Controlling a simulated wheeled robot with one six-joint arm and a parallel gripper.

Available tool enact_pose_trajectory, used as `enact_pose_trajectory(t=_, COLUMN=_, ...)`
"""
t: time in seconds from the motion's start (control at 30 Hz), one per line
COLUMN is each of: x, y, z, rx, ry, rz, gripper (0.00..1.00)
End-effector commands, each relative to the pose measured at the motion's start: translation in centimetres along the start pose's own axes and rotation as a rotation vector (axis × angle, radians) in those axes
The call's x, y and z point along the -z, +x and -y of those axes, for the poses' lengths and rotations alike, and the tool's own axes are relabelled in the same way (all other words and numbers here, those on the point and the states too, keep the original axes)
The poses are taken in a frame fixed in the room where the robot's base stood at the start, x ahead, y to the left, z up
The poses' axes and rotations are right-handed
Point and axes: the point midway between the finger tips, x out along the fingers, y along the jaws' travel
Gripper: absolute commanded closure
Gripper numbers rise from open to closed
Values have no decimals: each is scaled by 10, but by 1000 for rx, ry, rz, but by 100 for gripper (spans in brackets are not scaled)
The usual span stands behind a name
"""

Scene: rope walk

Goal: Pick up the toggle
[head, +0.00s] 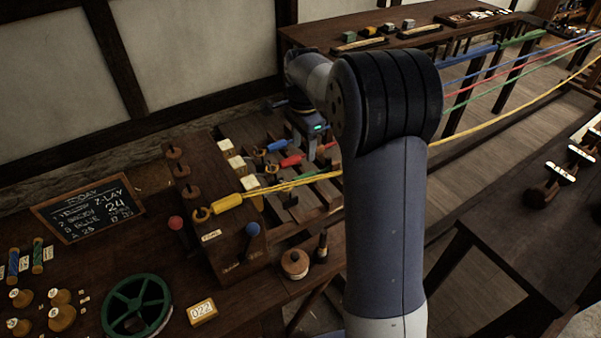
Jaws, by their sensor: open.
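I cannot tell for certain which thing is the toggle. Short coloured pieces lie by a dark slatted rack: a blue one (277,146), a red one (291,161) and a yellow one (228,202) with yellow yarn running from it. A small dark piece (288,199) sits on the slats below. My gripper (311,153) is open, pointing down above the rack, just right of the blue and red pieces. Its fingertips are small and partly lost against dark wood, so contact cannot be told. My arm hides the area right of the rack.
A wooden block with hooks and knobs (215,235) stands left of the rack. A chalkboard (88,208), green wheel (137,306), spools (61,318) and lidded pot (295,263) are near. Taut yarns (500,118) cross right. A back table (440,20) holds small blocks.

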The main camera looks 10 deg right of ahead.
Motion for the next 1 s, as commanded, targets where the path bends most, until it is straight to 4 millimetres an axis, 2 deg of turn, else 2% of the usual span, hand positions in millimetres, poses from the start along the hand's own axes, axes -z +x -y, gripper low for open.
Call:
enact_pose_trajectory(t=0.2, x=0, y=34, z=-1, rx=-4, ry=1, rz=1, gripper=51)
enact_pose_trajectory(t=0.47, x=-2, y=56, z=-1, rx=-2, ry=0, rz=1, gripper=51)
enact_pose_trajectory(t=0.7, x=-7, y=90, z=-4, rx=-4, ry=0, rz=2, gripper=51)
enact_pose_trajectory(t=0.83, x=-6, y=102, z=-3, rx=-2, ry=0, rz=1, gripper=51)
enact_pose_trajectory(t=1.0, x=-6, y=103, z=-3, rx=1, ry=0, rz=0, gripper=51)
